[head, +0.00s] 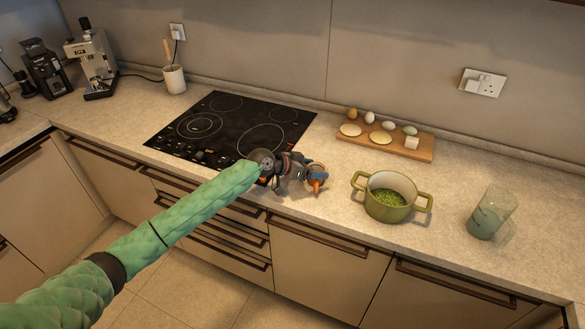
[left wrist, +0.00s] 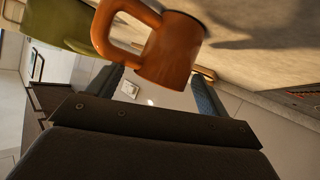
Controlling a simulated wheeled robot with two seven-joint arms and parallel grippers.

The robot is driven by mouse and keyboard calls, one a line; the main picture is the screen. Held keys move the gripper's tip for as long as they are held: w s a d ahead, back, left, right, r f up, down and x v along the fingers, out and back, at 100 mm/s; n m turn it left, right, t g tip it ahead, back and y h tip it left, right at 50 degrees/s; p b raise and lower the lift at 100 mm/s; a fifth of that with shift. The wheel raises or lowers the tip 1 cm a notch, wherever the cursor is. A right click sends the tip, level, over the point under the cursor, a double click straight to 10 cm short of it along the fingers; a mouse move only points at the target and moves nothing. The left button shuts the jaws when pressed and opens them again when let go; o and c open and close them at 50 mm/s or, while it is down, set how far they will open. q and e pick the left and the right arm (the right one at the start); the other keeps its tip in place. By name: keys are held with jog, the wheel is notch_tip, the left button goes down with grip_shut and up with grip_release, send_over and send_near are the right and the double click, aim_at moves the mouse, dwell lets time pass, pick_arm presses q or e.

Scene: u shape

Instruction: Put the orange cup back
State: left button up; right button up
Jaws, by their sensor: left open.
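The orange cup (head: 316,186) stands on the counter just right of the cooktop, mostly hidden behind my left gripper (head: 312,173) in the head view. In the left wrist view the orange cup (left wrist: 172,52) shows large, with its handle on the left. My left gripper (left wrist: 155,92) is open, with one blue-grey finger on each side of the cup in that picture. I cannot tell whether either finger touches it. My right gripper is not in view.
A black cooktop (head: 225,128) lies to the left. A green pot (head: 388,208) stands close on the right, with a glass pitcher (head: 488,216) farther right. A wooden board (head: 420,152) with eggs lies behind. The counter's front edge is near the cup.

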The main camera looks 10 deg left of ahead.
pick_arm(q)
jog(key=b+v, duration=0.3)
jog(key=v, duration=0.5)
jog(key=shift+f, duration=0.1)
jog(key=shift+v, duration=0.85)
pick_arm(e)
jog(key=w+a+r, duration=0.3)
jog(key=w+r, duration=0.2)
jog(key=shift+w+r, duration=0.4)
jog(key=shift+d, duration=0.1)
